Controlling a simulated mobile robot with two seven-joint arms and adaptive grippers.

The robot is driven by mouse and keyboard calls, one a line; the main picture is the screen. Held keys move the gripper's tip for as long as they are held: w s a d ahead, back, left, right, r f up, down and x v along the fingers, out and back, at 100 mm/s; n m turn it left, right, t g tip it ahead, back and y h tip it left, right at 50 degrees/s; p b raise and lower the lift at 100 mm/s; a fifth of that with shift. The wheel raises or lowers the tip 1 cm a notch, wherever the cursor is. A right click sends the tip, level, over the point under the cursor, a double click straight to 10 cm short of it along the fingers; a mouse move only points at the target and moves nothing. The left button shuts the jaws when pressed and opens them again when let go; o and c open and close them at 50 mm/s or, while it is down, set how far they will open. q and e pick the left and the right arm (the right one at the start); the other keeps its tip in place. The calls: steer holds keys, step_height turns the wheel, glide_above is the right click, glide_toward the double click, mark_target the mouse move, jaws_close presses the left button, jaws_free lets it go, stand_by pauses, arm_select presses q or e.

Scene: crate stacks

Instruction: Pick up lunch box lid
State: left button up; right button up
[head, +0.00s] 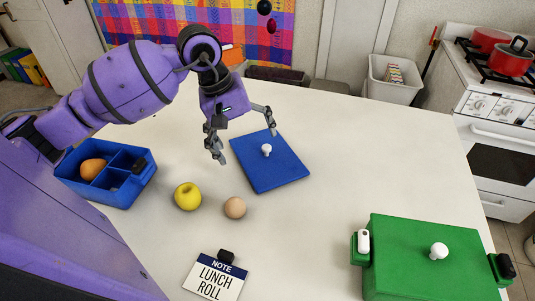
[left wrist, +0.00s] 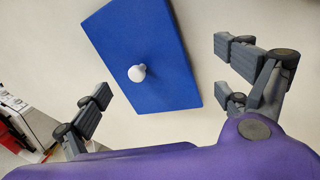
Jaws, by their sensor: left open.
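A flat blue lid (head: 275,172) with a white knob (head: 266,150) lies on the white table. It also shows in the left wrist view (left wrist: 165,80), with the knob (left wrist: 137,73) between my finger sides. My left gripper (head: 245,142) is open and empty, with its fingers spread over the far left part of the lid, apart from the knob. My right gripper is not in view.
A yellow apple (head: 188,196) and a tan round item (head: 234,208) sit between box and lid. A "LUNCH ROLL" note (head: 214,278) stands in front. A green lidded box (head: 410,255) is at the right. The table right of the blue lid is clear.

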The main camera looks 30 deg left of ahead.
mark_target(256, 157)
arm_select(q)
steer(key=x, duration=0.4)
steer(key=shift+w+a+f+p, duration=0.1)
steer(key=shift+w+f+p, duration=0.15)
steer(key=shift+w+p, duration=0.2)
steer(key=c, duration=1.2)
